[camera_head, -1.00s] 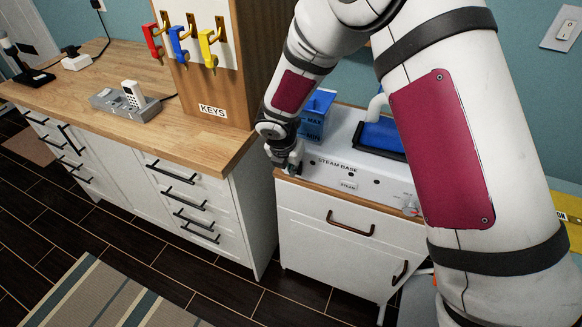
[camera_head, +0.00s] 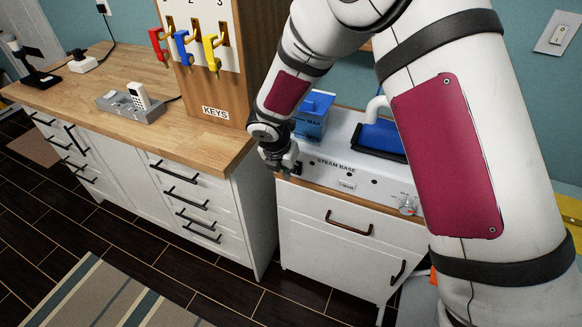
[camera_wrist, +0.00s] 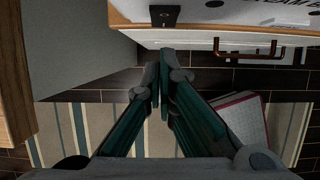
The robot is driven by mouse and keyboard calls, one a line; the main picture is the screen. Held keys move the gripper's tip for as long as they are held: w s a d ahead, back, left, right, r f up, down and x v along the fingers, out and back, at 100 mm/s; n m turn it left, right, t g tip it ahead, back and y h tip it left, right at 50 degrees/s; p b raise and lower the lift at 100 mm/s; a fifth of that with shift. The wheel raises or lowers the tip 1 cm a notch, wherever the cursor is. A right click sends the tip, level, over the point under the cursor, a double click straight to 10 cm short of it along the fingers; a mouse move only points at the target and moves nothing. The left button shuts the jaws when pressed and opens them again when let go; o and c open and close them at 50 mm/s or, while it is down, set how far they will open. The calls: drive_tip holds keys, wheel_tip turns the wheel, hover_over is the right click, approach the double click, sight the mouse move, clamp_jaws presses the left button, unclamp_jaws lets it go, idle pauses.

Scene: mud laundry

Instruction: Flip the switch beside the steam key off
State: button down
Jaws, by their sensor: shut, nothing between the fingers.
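The steam base (camera_head: 324,176) is a white unit on a white cabinet, with a small plate (camera_head: 347,185) on its front; its small print is blurred. A black rocker switch (camera_wrist: 165,15) shows in the wrist view at the top, near the left end of the steam base front. In the head view my gripper hides that end. My gripper (camera_head: 287,172) is at the front left corner of the steam base. In the wrist view its fingers (camera_wrist: 160,62) are together and empty, with the tips a little below the switch in the picture. I cannot tell whether they touch anything.
Red, blue and yellow (camera_head: 211,53) keys hang on a board left of my arm. A blue tank (camera_head: 313,116) and a blue iron (camera_head: 381,136) sit on the steam base, with a knob (camera_head: 408,206) at its right. A wall switch (camera_head: 557,32) is at upper right.

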drive_tip(key=w+d+v, duration=0.1)
drive_tip(key=v, duration=0.9)
drive_tip(key=shift+w+a+r, duration=0.2)
drive_tip(key=shift+w+r, duration=0.15)
drive_tip(key=s+d+r+m+h, duration=0.1)
drive_tip(key=s+d+r+m, duration=0.4)
drive_tip(key=d+r+m, duration=0.35)
drive_tip(key=s+d+r+m, duration=0.6)
drive_tip(key=d+r+m, duration=0.1)
drive_tip(key=d+r, duration=0.15)
drive_tip(key=s+d+r+m+y, duration=0.1)
drive_tip(key=s+d+m, duration=0.2)
drive_tip(key=s+m, duration=0.5)
drive_tip(key=s+d+r+m+t+y, duration=0.1)
drive_tip(key=s+d+m, duration=0.3)
drive_tip(key=s+m, duration=0.4)
drive_tip(key=shift+s, duration=0.6)
